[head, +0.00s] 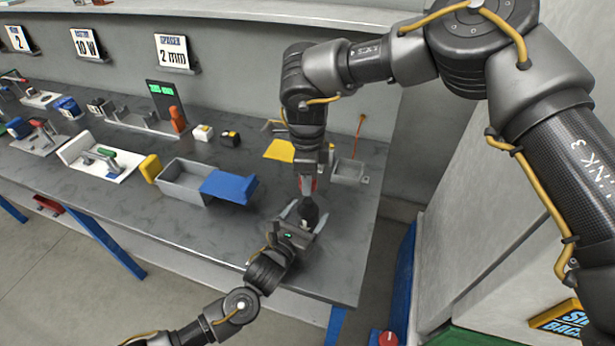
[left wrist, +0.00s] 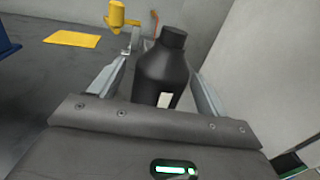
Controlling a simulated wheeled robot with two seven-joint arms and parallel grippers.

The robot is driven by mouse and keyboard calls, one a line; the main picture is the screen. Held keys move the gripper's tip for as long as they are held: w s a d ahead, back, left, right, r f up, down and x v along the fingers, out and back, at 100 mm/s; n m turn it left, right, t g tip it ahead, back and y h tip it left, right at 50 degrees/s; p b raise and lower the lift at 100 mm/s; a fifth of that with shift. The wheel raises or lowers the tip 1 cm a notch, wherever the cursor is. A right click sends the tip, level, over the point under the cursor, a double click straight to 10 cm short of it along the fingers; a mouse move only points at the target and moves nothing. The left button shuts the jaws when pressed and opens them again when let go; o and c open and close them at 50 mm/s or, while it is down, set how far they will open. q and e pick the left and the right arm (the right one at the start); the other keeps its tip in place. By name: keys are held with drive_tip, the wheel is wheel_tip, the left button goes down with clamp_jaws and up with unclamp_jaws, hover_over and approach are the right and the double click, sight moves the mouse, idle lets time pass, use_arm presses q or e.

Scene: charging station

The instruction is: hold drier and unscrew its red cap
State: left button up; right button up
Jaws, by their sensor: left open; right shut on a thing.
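The drier is a black bottle (head: 309,212) near the right end of the bench. In the left wrist view the bottle (left wrist: 165,72) stands between my left fingers, with a bare black neck and a pale label. My left gripper (head: 300,212) is open around it; the fingers look apart from its sides. My right gripper (head: 307,186) points down above the bottle and is shut on a small red piece (head: 314,184), which looks like the red cap. The fingers hide most of it. The left wrist view shows no red on the bottle and no right gripper.
A grey box (head: 180,182) with a blue lid (head: 228,186) stands to the left. A yellow sheet (head: 280,151) and a small grey tray (head: 349,172) lie behind the grippers. The bench's right edge is close; its front middle is clear.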

use_arm(q)
drive_tip(key=b+v, duration=0.1)
drive_tip(key=v, duration=1)
drive_tip(key=shift+s+b, duration=0.1)
drive_tip(key=shift+b, duration=0.25)
use_arm(e)
drive_tip(key=shift+f, duration=0.9)
use_arm(q)
drive_tip(key=shift+a, duration=0.1)
drive_tip(key=shift+s+f, duration=0.1)
